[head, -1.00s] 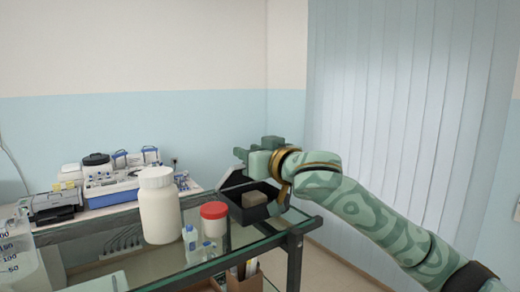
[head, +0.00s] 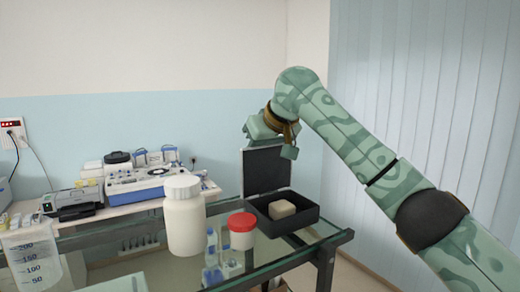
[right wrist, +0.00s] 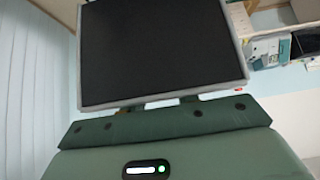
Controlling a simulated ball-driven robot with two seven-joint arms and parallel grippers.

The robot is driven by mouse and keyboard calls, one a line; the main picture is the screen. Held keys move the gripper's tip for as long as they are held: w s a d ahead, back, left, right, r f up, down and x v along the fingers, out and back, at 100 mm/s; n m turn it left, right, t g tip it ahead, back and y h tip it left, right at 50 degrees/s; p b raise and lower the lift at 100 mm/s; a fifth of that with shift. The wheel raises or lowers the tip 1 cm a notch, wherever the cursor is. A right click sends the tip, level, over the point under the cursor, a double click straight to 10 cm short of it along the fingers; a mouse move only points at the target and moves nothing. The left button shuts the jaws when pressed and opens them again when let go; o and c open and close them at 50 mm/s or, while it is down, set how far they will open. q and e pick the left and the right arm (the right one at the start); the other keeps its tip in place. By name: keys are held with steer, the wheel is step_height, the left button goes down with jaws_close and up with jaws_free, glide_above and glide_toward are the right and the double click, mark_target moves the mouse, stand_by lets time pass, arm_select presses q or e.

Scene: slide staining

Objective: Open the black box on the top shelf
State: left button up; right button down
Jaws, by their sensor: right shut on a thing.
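The black box (head: 312,221) sits on the glass top shelf near its right corner. Its lid (head: 264,171) stands roughly upright at the back, and a beige block (head: 282,208) shows inside. My right gripper (head: 268,138) is at the lid's top edge and is shut on it. The gripper partly hides that edge. In the right wrist view the lid (right wrist: 160,50) fills the upper middle as a dark panel with a grey border, just beyond the green gripper body.
A white bottle (head: 184,222), a red-capped jar (head: 242,232) and small blue-capped bottles (head: 212,245) stand left of the box. A beaker (head: 32,262) is at far left. Lab devices (head: 140,185) stand on a bench behind. Blinds hang at right.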

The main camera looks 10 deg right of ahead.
arm_select(q)
steer(key=shift+w+a, duration=0.2)
steer(key=shift+w, duration=0.25)
arm_select(e)
steer(key=shift+w+a+f+g, duration=0.15)
steer(key=shift+w+f+g, duration=0.2)
steer(key=shift+f+g, duration=0.3)
steer(key=shift+f, duration=0.1)
steer(key=c, duration=1)
jaws_free()
steer(key=shift+c, duration=0.2)
steer(key=shift+w+r, duration=0.1)
steer(key=shift+r, duration=0.1)
steer(key=shift+s+r, duration=0.3)
steer(key=shift+r, duration=0.15)
arm_select(q)
step_height(320, 180, down, 4)
steer(key=b, duration=0.3)
steer(key=shift+r+b, duration=0.1)
steer(key=shift+b, duration=0.3)
arm_select(e)
steer(key=v, duration=1.5)
steer(key=shift+s, duration=0.15)
arm_select(q)
steer(key=shift+s, duration=0.15)
arm_select(e)
steer(key=shift+a, duration=0.1)
